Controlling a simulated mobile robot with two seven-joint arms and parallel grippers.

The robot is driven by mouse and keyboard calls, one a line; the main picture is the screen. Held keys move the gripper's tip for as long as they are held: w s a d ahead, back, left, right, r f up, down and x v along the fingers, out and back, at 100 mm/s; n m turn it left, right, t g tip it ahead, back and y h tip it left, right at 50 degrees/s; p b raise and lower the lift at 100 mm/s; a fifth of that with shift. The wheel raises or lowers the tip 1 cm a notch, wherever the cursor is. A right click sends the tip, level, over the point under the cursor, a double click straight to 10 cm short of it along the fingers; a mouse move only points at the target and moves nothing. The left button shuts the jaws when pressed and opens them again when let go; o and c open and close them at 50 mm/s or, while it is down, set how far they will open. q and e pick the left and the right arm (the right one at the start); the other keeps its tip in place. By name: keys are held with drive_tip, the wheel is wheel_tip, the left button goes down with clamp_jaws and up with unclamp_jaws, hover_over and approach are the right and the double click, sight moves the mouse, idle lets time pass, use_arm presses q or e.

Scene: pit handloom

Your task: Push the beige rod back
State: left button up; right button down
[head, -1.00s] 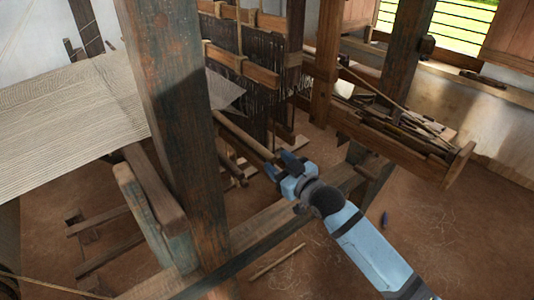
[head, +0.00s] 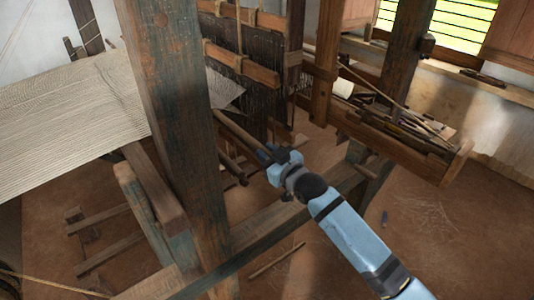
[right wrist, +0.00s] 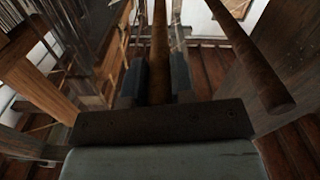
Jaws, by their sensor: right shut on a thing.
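The beige rod (head: 236,131) slants through the loom behind the thick front post, and its near end runs to my right gripper (head: 271,155). In the right wrist view the rod (right wrist: 159,45) lies lengthwise between the two dark fingers of the right gripper (right wrist: 157,80). The fingers are shut on it, one on each side. The rod's near tip is hidden by the gripper, and its far part is hidden among the loom parts. My left gripper is in neither view.
A second, darker rod (right wrist: 250,58) runs beside the held one in the right wrist view. The thick post (head: 180,130) stands left of my arm, and a low beam (head: 270,235) crosses below. A wooden trough (head: 385,140) lies to the right.

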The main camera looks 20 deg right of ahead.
drive_tip(key=a+p, duration=0.1)
drive_tip(key=s+a, duration=0.1)
drive_tip(key=a, duration=0.1)
drive_tip(key=s+a+p, duration=0.1)
drive_tip(key=a, duration=0.1)
drive_tip(key=shift+p, duration=0.3)
drive_tip(key=c, duration=1)
unclamp_jaws()
drive_tip(key=shift+a, duration=0.15)
drive_tip(key=shift+o, duration=0.2)
